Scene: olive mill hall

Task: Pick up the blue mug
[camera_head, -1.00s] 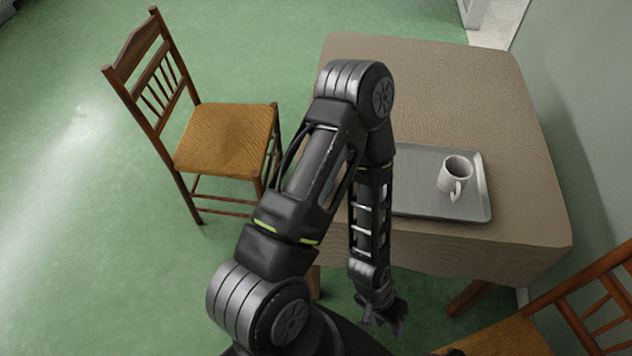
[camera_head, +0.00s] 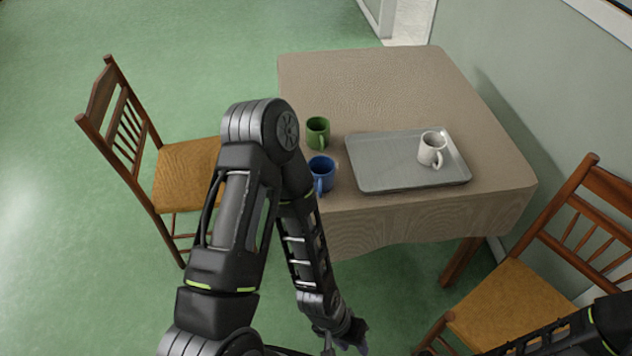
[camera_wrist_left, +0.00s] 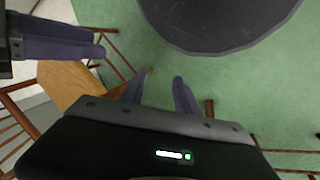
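The blue mug (camera_head: 322,170) stands upright near the table's front left corner in the head view, its handle towards me. My left arm passes close beside it in the picture, by its left side. My left gripper (camera_head: 345,337) hangs low in front of the table, well apart from the mug. In the left wrist view its two fingers (camera_wrist_left: 159,84) are apart with nothing between them. The mug is not in that wrist view. Another gripper, my right one (camera_wrist_left: 98,43), shows at the left of the wrist view; its opening is unclear.
A green mug (camera_head: 318,133) stands behind the blue one on the table (camera_head: 400,90). A grey tray (camera_head: 385,170) to the right carries a white mug (camera_head: 431,150). Chairs stand left (camera_head: 185,175) and right (camera_head: 515,300). The table's far part is clear.

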